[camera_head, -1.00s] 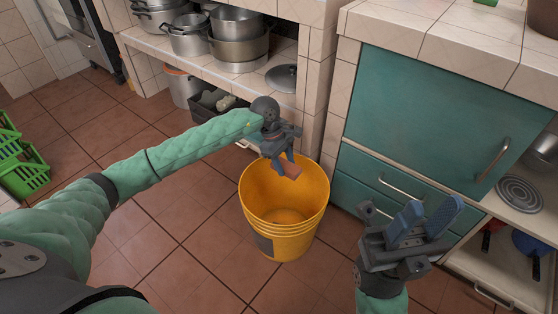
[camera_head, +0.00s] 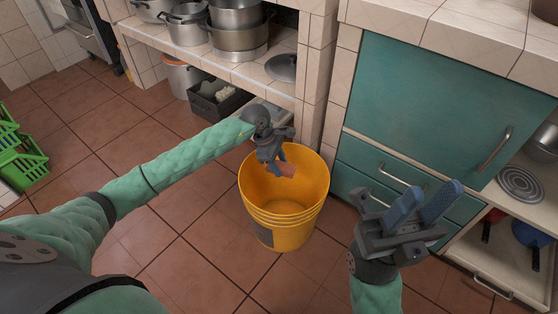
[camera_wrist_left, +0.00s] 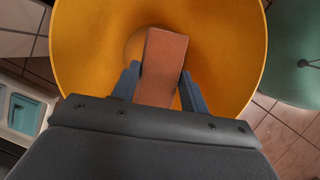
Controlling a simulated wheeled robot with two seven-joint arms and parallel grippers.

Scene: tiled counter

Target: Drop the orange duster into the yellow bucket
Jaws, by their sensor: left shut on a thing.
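The yellow bucket (camera_head: 285,212) stands upright on the floor in the middle of the head view; its inside (camera_wrist_left: 215,50) fills most of the left wrist view. My left gripper (camera_head: 279,165) is over the bucket's opening at its far-left side. It is shut on the orange duster (camera_wrist_left: 163,62), a flat brownish-orange block between the two fingers. In the head view only a small end of the duster (camera_head: 287,170) shows, over the opening. My right gripper (camera_head: 422,203) is at the right, with its blue fingers spread apart and nothing between them.
Teal cabinets (camera_head: 440,110) with metal handles stand right of the bucket. A tiled shelf with pots (camera_head: 238,45) and a dark crate (camera_head: 218,103) is behind. Green baskets (camera_head: 20,160) are at the far left. The tiled floor (camera_head: 190,240) left of the bucket is clear.

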